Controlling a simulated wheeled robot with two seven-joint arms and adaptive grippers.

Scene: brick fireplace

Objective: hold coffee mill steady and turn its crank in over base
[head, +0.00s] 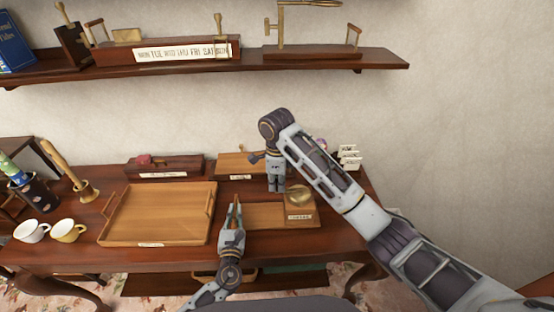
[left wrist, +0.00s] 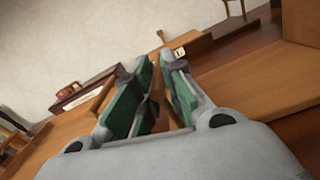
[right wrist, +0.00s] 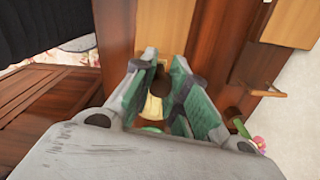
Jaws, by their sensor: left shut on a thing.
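The coffee mill appears to be the low wooden block (head: 299,216) with a brass dome (head: 299,195) and a small label, at the right of the table. A flat wooden board (head: 262,213) lies directly left of it. My left gripper (head: 236,205) is shut on a thin wooden piece at the board's left end; the fingers hide most of it. My right gripper (head: 276,189) points down over the board, just left of the dome. In the right wrist view its fingers are apart, with a dark round knob (right wrist: 161,82) showing between them. The crank is mostly hidden.
A wooden tray (head: 160,216) lies left of my left gripper. Two cups (head: 68,231) and a brass-based handle (head: 88,192) stand further left. Low boxes (head: 165,165) line the back edge. A wall shelf (head: 380,58) runs above.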

